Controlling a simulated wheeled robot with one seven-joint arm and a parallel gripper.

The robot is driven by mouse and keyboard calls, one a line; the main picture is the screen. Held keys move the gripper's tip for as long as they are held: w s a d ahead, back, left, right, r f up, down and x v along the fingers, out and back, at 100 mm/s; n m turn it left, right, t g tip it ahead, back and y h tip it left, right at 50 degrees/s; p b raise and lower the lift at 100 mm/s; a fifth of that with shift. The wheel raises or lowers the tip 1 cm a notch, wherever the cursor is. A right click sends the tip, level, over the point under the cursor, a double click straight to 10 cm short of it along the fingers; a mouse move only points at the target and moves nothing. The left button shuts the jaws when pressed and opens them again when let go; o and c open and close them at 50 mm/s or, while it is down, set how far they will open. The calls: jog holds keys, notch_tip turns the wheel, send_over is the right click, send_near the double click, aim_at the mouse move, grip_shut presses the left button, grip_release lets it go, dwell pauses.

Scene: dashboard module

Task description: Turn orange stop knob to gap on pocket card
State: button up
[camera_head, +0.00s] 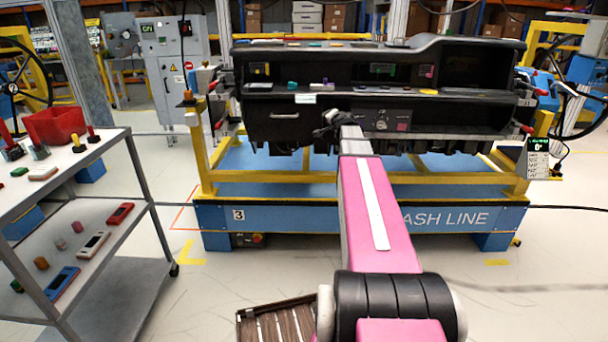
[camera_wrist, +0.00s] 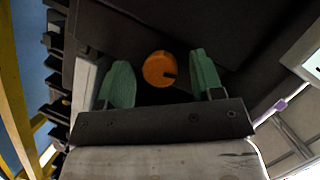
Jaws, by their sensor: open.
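The orange knob (camera_wrist: 159,69) shows in the wrist view as a round disc with a dark notch on its right edge. It sits on a dark panel between the two green fingers of my gripper (camera_wrist: 160,78). The fingers are apart, with a gap on each side of the knob, and do not touch it in the picture. I cannot make out the knob there. I cannot identify the pocket card for certain in either view.
The dashboard rests on a yellow and blue stand (camera_head: 290,216). A grey cart (camera_head: 95,160) with a red bin (camera_head: 55,124) and small parts stands at the left. A small display with labels (camera_head: 537,157) hangs at the right. The floor between cart and stand is mostly clear.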

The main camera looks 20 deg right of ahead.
jog(key=s+d+m+t+y, duration=0.1)
jog(key=s+m+t, duration=0.2)
jog(key=s+m, duration=0.55)
jog(key=s+a+f+n+g+y, duration=0.2)
jog(key=s+a+f+n+g, duration=0.3)
jog(key=a+f+n, duration=0.2)
jog(key=s+a+f+n+g+y, duration=0.2)
jog(key=s+a+f+n+g, duration=0.3)
jog(key=a+f, duration=0.7)
jog(key=shift+s+a+n+g, duration=0.3)
jog(key=shift+a+n, duration=0.4)
jog(key=shift+n, duration=0.15)
dwell(0.3)
